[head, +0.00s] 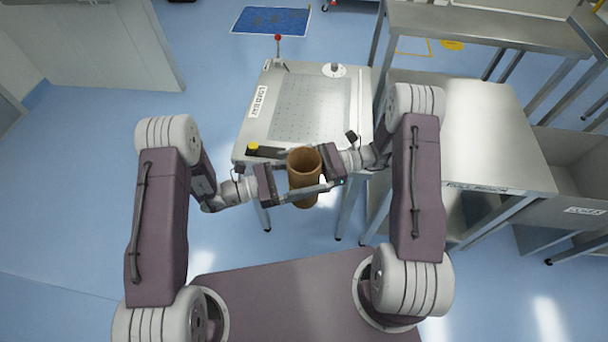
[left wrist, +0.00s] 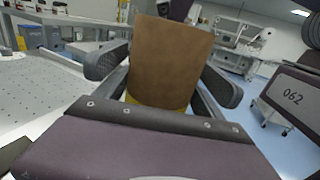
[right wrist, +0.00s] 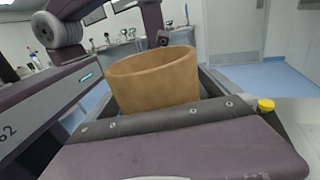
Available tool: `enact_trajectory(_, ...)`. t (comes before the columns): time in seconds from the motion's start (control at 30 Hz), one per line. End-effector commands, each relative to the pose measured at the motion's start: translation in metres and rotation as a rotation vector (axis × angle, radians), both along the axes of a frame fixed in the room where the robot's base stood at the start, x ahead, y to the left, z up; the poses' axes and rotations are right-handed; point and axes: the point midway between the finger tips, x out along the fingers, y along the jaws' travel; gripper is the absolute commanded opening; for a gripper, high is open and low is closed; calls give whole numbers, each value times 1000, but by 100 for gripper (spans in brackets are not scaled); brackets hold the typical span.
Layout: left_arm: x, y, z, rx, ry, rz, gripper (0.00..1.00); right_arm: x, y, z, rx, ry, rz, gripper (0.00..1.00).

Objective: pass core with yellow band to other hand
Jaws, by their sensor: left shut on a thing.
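The core (head: 304,163) is an open-topped brown tube, held upright between my two grippers in front of the white table. Its yellow band shows at its lower end in the left wrist view (left wrist: 160,102). My left gripper (head: 287,190) is shut on the core from the left, with one finger on each side. My right gripper (head: 318,176) is at the core from the right. In the right wrist view, the core (right wrist: 152,80) stands between the right fingers, whose pads are mostly hidden. I cannot tell whether they press on it.
The white table (head: 285,125) has a perforated plate, a red-tipped lever (head: 278,40) and a yellow button (head: 252,146) close to my left gripper. A steel bench (head: 490,140) stands to the right. The blue floor at the left is free.

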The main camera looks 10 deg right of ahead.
Motion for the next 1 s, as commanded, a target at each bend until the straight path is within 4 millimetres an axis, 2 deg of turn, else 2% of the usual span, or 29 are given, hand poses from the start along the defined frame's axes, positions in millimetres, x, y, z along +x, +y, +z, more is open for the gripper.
enact_trajectory(0.13,0,0,0,-1,0,0,31,0,-1,0,0,0,0,100)
enact_trajectory(0.23,0,0,0,-1,0,0,31,2,-10,0,0,-1,-4,100)
enact_trajectory(0.5,0,0,0,-1,0,0,31,7,-77,-1,-1,-2,-5,100)
enact_trajectory(0.7,0,0,0,-1,0,0,31,10,-112,-1,0,-1,-2,100)
enact_trajectory(0.93,0,0,0,-1,0,0,31,10,-120,-1,-1,-6,-1,100)
enact_trajectory(1.0,0,0,0,-1,0,0,31,12,-120,-9,-31,-26,-10,100)
